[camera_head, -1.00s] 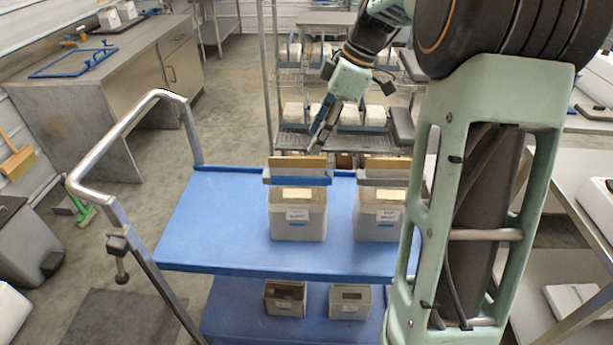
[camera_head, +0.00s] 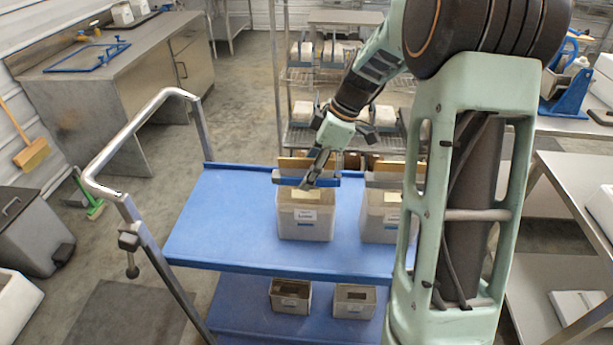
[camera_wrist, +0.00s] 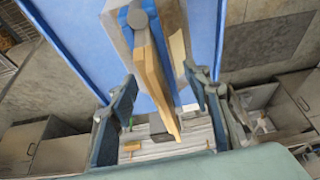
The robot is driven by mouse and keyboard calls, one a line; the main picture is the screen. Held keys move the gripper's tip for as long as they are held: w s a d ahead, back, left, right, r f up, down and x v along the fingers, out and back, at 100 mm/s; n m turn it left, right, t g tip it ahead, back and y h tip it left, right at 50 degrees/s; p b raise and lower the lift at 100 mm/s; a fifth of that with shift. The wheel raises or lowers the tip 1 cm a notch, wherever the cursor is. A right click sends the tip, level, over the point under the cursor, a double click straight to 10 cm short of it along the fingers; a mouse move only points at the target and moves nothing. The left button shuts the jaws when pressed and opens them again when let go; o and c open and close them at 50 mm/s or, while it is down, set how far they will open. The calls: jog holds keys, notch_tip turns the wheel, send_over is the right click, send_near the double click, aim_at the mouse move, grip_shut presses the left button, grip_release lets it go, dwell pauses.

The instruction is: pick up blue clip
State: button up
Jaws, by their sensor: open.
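A blue bar (camera_head: 328,183), which I take for the blue clip, lies across the upper back of the left bin (camera_head: 305,222) on the blue cart. My gripper (camera_head: 312,181) is at this bin's top, in front of the bar and partly hiding it. In the wrist view my gripper (camera_wrist: 163,84) is open, its two dark fingers wide apart. A wooden board (camera_wrist: 154,75) and a blue strip (camera_wrist: 168,58) beside it run into the gap between them. I cannot tell whether a finger touches them.
The right bin (camera_head: 379,222), with a grey bar behind it, stands close beside the left one, partly hidden by my arm. The blue cart top (camera_head: 230,225) is clear at left. Two small boxes sit on its lower shelf. A wire rack (camera_head: 300,137) stands behind.

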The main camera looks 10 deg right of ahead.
jog(key=c, duration=1.2)
notch_tip(320, 180, up, 10)
jog(key=shift+f+b, duration=0.1)
jog(key=shift+b, duration=0.25)
notch_tip(320, 180, up, 7)
jog(key=p, duration=0.4)
jog(key=shift+p, duration=0.3)
jog(key=shift+s, duration=0.1)
